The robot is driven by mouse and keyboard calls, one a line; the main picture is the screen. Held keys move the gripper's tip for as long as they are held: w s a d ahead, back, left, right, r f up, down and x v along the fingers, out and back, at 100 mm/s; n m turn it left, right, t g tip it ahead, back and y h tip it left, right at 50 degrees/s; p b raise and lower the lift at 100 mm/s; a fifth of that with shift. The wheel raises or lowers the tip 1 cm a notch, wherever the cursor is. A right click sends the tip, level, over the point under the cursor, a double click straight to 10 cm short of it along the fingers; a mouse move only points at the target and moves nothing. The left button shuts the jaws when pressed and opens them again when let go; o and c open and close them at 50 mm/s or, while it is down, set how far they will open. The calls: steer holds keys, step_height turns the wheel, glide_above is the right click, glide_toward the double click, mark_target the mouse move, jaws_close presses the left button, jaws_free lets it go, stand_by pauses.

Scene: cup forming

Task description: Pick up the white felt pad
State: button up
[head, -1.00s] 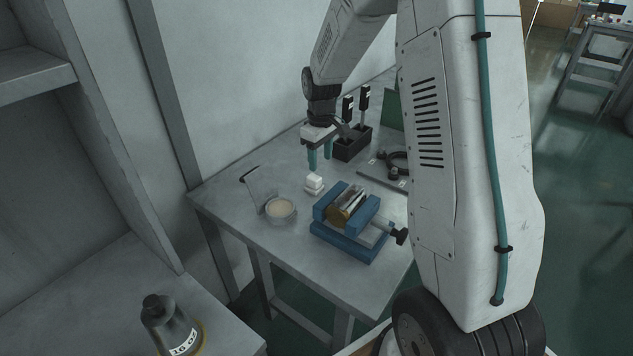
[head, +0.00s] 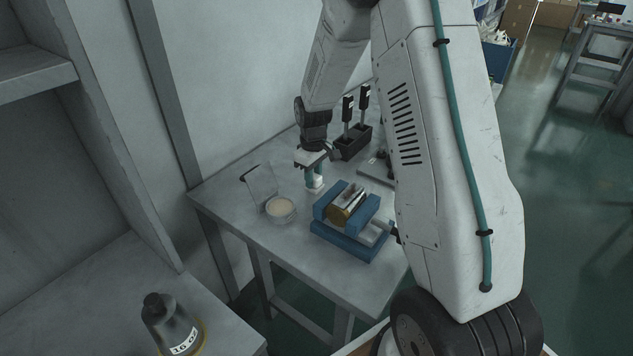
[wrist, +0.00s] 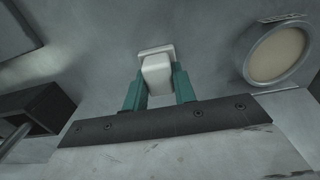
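The white felt pad (wrist: 157,72) is a small pale block on a wider white base, standing on the grey table. In the head view the pad (head: 316,189) is partly hidden behind my fingers. My gripper (head: 313,178) is down at the pad, pointing downward. In the wrist view the teal fingers of my gripper (wrist: 159,76) stand one on each side of the pad's upper block. The fingers are apart, and I cannot tell whether they touch it.
A blue vise (head: 348,238) holding a brass-coloured part stands close in front to the right. A round dish (head: 280,209) with a clear upright lid is to the left. A black tool holder (head: 352,143) stands behind.

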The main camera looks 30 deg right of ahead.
step_height(320, 180, up, 10)
steer(key=shift+r, duration=0.1)
steer(key=o, duration=0.3)
steer(key=shift+c, duration=0.9)
steer(key=s+a+f, duration=0.1)
steer(key=s+a, duration=0.3)
steer(key=a, duration=0.9)
steer(key=shift+s+f, duration=0.1)
steer(key=shift+f, duration=2.8)
steer(key=shift+f, duration=0.6)
